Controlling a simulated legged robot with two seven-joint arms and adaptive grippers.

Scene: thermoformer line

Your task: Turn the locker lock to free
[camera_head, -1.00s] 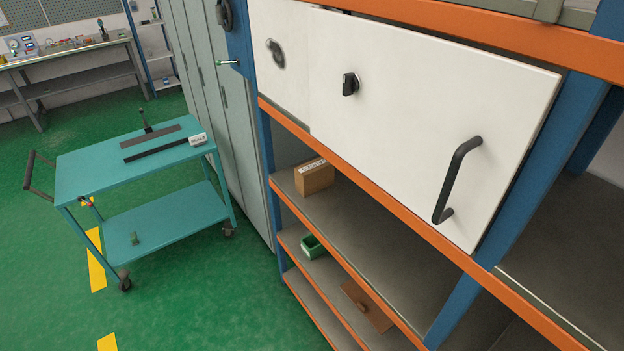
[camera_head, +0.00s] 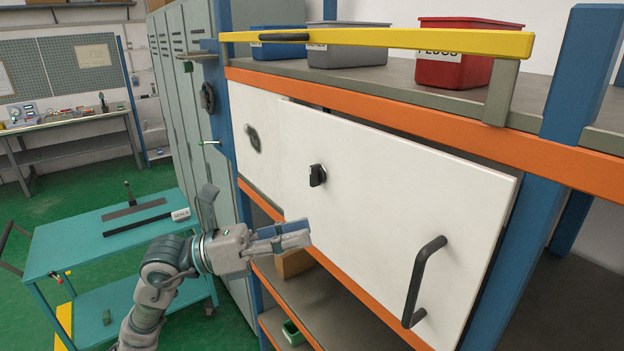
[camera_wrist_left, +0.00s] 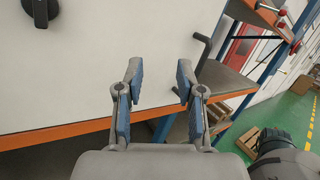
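The white locker door (camera_head: 400,215) has a black turn knob (camera_head: 317,175), the lock, near its upper left, and its grip stands roughly upright. A black bar handle (camera_head: 424,282) is at the door's right side. In the left wrist view a black knob (camera_wrist_left: 40,10) shows at the top left, cut by the edge. My left gripper (camera_head: 308,233) is below the knob in the head view, apart from it, in front of the door's lower left. The wrist view shows its two fingers (camera_wrist_left: 160,82) spread with nothing between them. My right gripper is not in view.
A second round dark fitting (camera_head: 252,137) is on the white panel to the left. A yellow bar (camera_head: 400,39) runs above the orange beam, with a red bin (camera_head: 462,60) behind it. A teal cart (camera_head: 75,250) stands at the left, and shelves lie below the door.

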